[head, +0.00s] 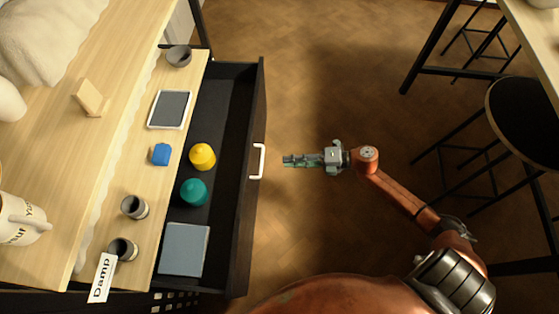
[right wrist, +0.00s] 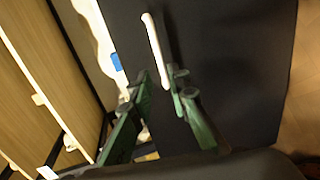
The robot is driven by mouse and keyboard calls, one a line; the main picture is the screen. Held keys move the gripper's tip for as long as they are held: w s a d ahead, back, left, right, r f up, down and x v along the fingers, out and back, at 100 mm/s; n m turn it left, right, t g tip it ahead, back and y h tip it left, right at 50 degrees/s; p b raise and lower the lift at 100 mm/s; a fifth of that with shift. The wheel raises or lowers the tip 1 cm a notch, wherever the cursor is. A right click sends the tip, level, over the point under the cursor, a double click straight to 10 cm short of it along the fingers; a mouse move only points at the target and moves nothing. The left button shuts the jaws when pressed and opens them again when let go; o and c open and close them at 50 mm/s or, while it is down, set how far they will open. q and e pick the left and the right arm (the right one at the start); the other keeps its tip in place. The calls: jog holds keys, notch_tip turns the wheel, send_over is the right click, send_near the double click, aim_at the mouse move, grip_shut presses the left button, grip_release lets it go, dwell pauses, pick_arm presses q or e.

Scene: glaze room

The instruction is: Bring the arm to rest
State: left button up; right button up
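My right gripper (head: 286,160) hangs over the floor, just right of the open drawer's white handle (head: 258,161), with a small gap between fingertips and handle. In the right wrist view the two fingers (right wrist: 160,74) stand apart with nothing held; the handle (right wrist: 154,40) shows beyond them on the dark drawer front (right wrist: 235,60). The drawer (head: 225,115) is pulled out and holds a yellow rounded object (head: 202,157), a teal rounded object (head: 194,192) and a grey-blue flat block (head: 184,249). My left gripper is not in view.
The wooden bench (head: 50,160) at left carries a grey bowl (head: 178,56), a framed tablet-like panel (head: 170,109), a blue object (head: 160,154), two grey cups and a "Damp" sign (head: 101,278). Stools (head: 525,120) stand at right. The floor (head: 330,90) between is clear.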

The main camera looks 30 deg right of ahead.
jog(key=shift+s+d+r, duration=0.1)
jog(key=shift+s+d, duration=0.15)
jog(key=shift+d, duration=0.05)
dwell(0.4)
